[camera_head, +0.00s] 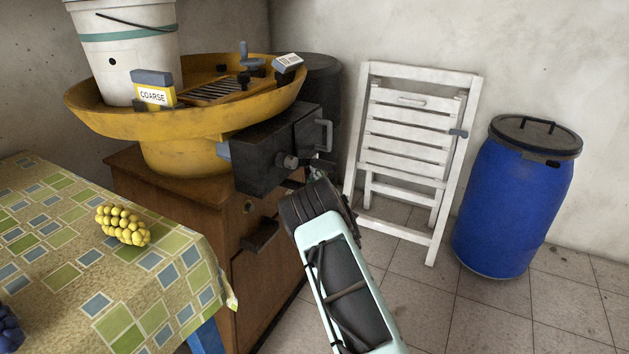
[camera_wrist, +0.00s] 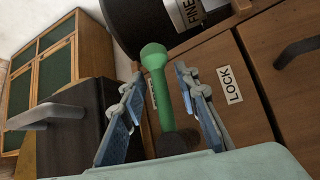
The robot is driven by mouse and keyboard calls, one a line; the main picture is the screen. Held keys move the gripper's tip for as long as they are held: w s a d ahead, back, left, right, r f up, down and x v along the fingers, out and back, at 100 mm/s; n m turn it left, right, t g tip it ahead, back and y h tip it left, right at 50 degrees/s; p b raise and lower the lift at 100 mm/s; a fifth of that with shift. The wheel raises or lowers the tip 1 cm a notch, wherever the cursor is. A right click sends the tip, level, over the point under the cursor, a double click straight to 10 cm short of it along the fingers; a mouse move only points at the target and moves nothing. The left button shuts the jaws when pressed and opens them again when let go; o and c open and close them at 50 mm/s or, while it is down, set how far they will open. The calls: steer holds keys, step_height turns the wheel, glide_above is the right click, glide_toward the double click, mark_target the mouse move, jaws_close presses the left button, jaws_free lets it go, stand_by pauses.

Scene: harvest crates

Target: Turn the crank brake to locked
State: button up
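A green lever with a rounded knob (camera_wrist: 155,60), which looks like the crank brake, rises from a dark round base (camera_wrist: 178,142) in the wrist view. A white LOCK label (camera_wrist: 230,86) is on the wooden cabinet front to its right. My gripper (camera_wrist: 160,76) is open, with one blue-padded finger on each side of the lever. A gap shows on both sides, wider at the left. In the head view my wrist (camera_head: 320,205) is beside the cabinet, below the black box (camera_head: 262,160). The lever and my fingertips are hidden there.
The black box has a metal handle (camera_head: 324,134), close above my wrist. A dark drawer handle (camera_head: 261,234) sticks out of the wooden cabinet (camera_head: 245,290). A yellow tub (camera_head: 190,125) stands on top. A white folding chair (camera_head: 408,140) and blue barrel (camera_head: 512,200) stand right; floor between is clear.

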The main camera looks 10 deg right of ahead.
steer(key=shift+c, duration=0.3)
jaws_close()
steer(key=shift+s+d, duration=0.1)
steer(key=shift+d, duration=0.05)
